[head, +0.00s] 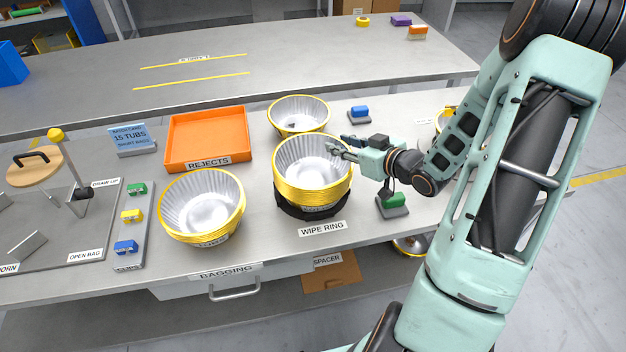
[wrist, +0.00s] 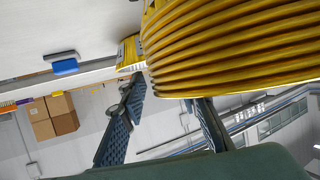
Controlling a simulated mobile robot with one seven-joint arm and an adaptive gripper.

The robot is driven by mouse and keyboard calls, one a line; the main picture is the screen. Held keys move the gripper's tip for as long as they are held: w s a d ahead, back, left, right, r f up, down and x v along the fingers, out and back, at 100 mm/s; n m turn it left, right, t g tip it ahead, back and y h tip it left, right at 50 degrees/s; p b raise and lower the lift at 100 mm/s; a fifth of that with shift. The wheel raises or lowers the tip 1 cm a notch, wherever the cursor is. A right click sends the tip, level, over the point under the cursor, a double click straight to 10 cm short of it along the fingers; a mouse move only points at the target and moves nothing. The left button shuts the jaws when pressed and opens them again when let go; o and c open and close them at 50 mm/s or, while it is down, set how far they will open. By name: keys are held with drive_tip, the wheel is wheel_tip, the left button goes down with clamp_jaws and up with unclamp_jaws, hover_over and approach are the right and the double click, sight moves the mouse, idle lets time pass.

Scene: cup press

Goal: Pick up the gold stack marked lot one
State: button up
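Several stacks of gold-rimmed silver tubs stand on the near bench. One stack (head: 208,207) is at the left front, another (head: 313,180) sits on a black ring (head: 310,208) in the middle, and one (head: 299,117) is behind it. My gripper (head: 338,148) is at the upper right edge of the middle stack. In the wrist view my gripper (wrist: 165,118) has its fingers apart, and gold rims (wrist: 235,50) fill the upper right, hiding part of one finger. Whether a finger touches the rims is unclear.
An orange rejects tray (head: 207,136) lies behind the left stack. Another gold-rimmed stack (head: 439,120) at right is partly hidden by my arm. The far bench is mostly clear.

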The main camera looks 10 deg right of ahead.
clamp_jaws()
drive_tip(key=shift+r, duration=0.15)
idle(0.4)
